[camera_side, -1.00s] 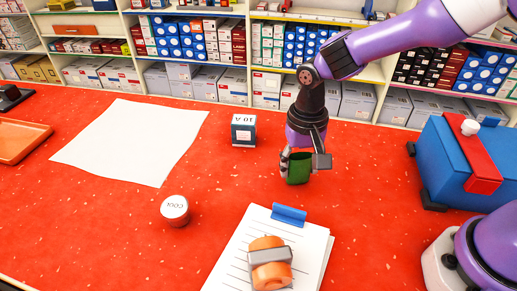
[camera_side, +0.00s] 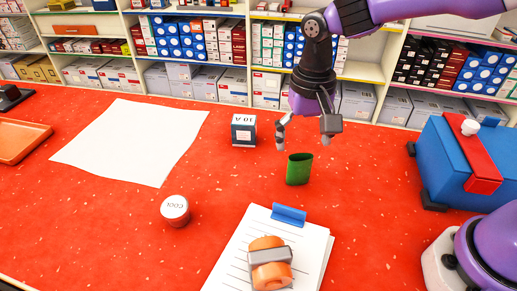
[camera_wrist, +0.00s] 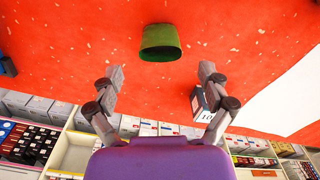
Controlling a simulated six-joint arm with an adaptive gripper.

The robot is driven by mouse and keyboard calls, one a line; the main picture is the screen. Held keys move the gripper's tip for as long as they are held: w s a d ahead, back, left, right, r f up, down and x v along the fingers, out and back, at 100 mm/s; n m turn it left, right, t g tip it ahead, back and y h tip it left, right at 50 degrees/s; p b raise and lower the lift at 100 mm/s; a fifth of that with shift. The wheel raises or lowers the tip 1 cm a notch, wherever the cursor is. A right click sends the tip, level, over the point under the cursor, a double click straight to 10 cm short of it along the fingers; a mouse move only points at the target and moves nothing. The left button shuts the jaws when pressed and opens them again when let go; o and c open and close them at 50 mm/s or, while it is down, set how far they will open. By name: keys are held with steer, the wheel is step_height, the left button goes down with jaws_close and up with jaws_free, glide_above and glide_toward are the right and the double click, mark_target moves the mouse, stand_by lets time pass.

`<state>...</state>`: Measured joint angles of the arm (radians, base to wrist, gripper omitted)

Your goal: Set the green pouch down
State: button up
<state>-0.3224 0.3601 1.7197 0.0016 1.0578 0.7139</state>
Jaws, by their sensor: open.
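The green pouch (camera_side: 299,169) stands upright on the red counter (camera_side: 235,200) in the side view, just behind the clipboard. It also shows in the wrist view (camera_wrist: 160,45), beyond my fingertips. My gripper (camera_side: 308,146) is open and empty above the pouch, with its fingers apart and clear of it. In the wrist view my gripper (camera_wrist: 161,72) has one finger to each side, and nothing is between them.
A clipboard (camera_side: 320,262) with an orange tape dispenser (camera_side: 268,254) on it lies in front. A small box (camera_side: 243,129), a round tin (camera_side: 175,209), a white sheet (camera_side: 135,140) and an orange tray (camera_side: 18,140) are left. A blue toolbox (camera_side: 450,165) is right.

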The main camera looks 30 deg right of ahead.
mark_target(302, 157)
step_height(302, 157, up, 5)
steer(key=shift+f, duration=0.2)
steer(key=shift+d+r, duration=0.1)
steer(key=shift+r, duration=0.25)
steer(key=s+d+r+n+t, duration=0.2)
steer(key=s+d+n+t, duration=0.2)
steer(key=s+d, duration=0.6)
steer(key=shift+s+d+r+n+t, duration=0.2)
steer(key=shift+s+r+n+t, duration=0.15)
steer(key=shift+s+t, duration=0.45)
